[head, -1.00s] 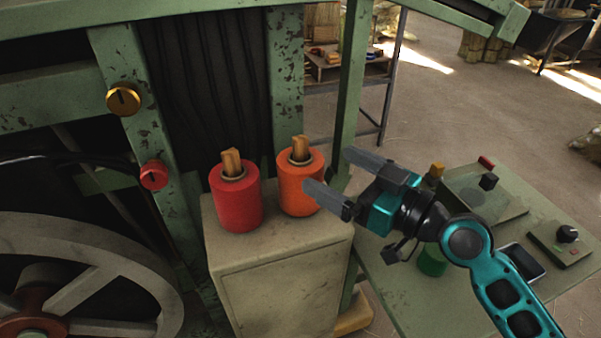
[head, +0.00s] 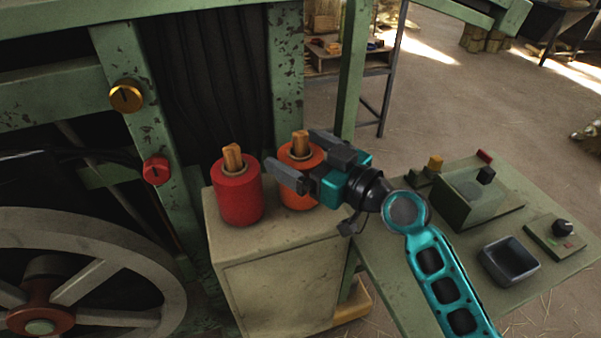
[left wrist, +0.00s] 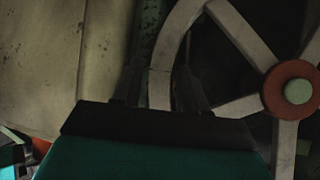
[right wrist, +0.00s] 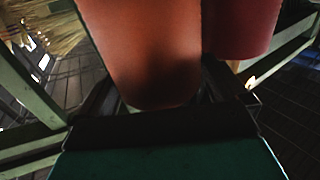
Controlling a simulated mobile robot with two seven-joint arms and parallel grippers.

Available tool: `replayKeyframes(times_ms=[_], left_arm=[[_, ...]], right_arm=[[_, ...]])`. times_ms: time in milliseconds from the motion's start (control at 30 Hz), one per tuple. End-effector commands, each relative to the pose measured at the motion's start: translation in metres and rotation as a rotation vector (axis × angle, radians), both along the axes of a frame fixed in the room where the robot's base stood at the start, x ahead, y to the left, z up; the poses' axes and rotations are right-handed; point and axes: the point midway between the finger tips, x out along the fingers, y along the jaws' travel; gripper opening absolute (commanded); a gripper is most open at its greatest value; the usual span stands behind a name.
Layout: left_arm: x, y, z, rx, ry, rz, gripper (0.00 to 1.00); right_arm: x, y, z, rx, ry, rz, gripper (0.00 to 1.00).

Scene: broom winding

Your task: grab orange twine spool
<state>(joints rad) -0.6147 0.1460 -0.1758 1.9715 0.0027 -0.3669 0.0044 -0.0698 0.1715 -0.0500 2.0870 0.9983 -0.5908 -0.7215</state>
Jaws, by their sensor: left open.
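The orange twine spool (head: 301,197) stands upright on a pale cabinet, with a wooden piece sticking out of its top. It fills the middle of the right wrist view (right wrist: 150,50). My right gripper (head: 293,151) is open, with one finger in front of the spool and one behind it. The fingers partly hide the spool in the head view. Whether either finger touches it, I cannot tell. My left gripper (left wrist: 160,88) is open and empty in the left wrist view, facing the dark wheel area, and is outside the head view.
A red spool (head: 238,196) stands close left of the orange one on the cabinet (head: 275,275). The green machine frame (head: 285,70) rises behind. A spoked wheel (head: 95,285) is at lower left. A green table (head: 400,290) with control boxes and a dark tray (head: 510,260) lies right.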

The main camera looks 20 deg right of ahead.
Motion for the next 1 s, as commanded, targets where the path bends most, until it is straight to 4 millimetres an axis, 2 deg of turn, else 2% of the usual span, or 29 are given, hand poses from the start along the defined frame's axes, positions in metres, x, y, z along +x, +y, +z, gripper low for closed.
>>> replayKeyframes(times_ms=[67, 600, 867, 1000], left_arm=[[0.000, 0.000, -0.001, 0.000, 0.002, 0.000, 0.43], [-0.002, 0.001, -0.002, 0.001, 0.008, 0.001, 0.43], [-0.002, 0.000, -0.001, 0.001, 0.008, 0.001, 0.43], [-0.001, 0.001, 0.007, 0.002, 0.002, 0.000, 0.43]], right_arm=[[0.000, 0.000, 0.000, 0.000, 0.000, 0.000, 0.91], [0.000, -0.001, 0.000, 0.000, 0.000, -0.001, 0.40], [0.000, -0.001, 0.004, 0.001, -0.004, -0.001, 0.38], [0.000, 0.000, 0.022, -0.001, -0.008, 0.000, 0.38]])
